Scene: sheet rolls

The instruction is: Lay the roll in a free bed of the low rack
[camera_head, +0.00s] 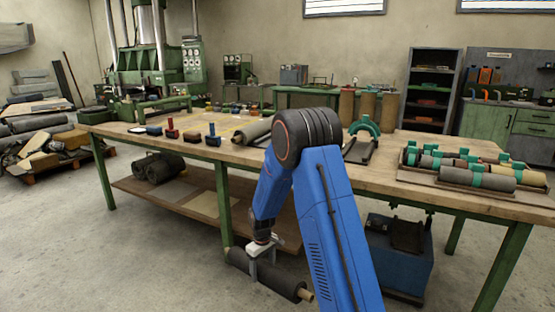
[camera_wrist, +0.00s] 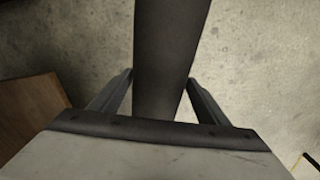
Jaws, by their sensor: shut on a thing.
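My gripper (camera_head: 262,262) is shut on a dark grey roll (camera_head: 285,284) with a pale wooden core end. The roll is below the tabletop, in front of the table's lower shelf; I cannot tell if it touches the floor. In the wrist view the roll (camera_wrist: 168,55) runs lengthwise between the two fingers of my gripper (camera_wrist: 160,95). A low rack (camera_head: 455,182) sits on the right of the tabletop, well away from the roll. It bears several rolls with green straps or holders. Which bed in it is free I cannot tell from here.
The long wooden table (camera_head: 375,178) stands between me and the room. Small tools (camera_head: 170,130), another roll (camera_head: 252,132) and a green arched holder (camera_head: 364,127) are on it. Dark rolls (camera_head: 158,167) lie on the lower shelf. A blue bin (camera_head: 400,262) stands underneath at right.

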